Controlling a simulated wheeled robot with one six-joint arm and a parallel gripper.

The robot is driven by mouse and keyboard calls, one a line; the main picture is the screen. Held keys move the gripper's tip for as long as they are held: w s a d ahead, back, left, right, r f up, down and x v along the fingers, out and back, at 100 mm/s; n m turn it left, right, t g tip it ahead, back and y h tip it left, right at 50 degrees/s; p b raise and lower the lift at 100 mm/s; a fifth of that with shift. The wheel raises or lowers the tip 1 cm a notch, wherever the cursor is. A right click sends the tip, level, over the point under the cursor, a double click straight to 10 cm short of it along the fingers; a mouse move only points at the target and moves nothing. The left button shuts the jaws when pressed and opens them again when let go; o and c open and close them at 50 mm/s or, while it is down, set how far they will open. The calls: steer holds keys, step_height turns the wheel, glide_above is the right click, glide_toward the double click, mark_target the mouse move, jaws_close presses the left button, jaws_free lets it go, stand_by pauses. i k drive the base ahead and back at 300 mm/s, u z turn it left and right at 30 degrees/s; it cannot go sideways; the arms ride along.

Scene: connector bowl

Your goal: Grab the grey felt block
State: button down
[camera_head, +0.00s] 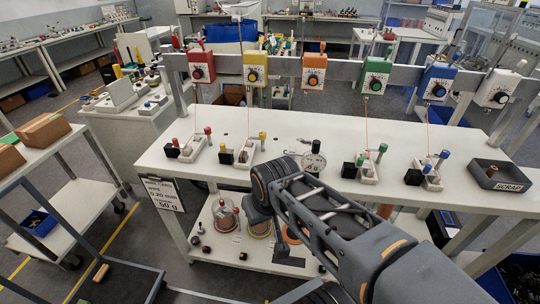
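I cannot clearly pick out a grey felt block. Small dark blocks stand on the white workbench (320,130) beside the fixtures: one at the left (172,149), a second dark block (226,157), a third right of the dial gauge (349,170) and a fourth further right (413,177). Their material is too small to tell. My gripper (259,214) is at the end of my arm, by the bench's front edge. Its fingers are dark and partly hidden by my arm, so its opening does not show.
Coloured dial boxes, such as a red one (201,67) and a green one (375,76), hang from a rail above the bench. A black scrap tray (500,174) sits at the right end. The lower shelf (230,250) holds glass domes. A cart with brown boxes (43,130) stands left.

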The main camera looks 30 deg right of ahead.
mark_target(245, 155)
steer(key=z, duration=0.25)
steer(key=i, duration=0.5)
steer(key=u, duration=0.05)
steer(key=k, duration=0.5)
steer(key=u, duration=2.2)
steer(key=i, duration=1.5)
steer(key=z, duration=2.9)
steer(key=i, duration=0.5)
steer(key=z, duration=0.05)
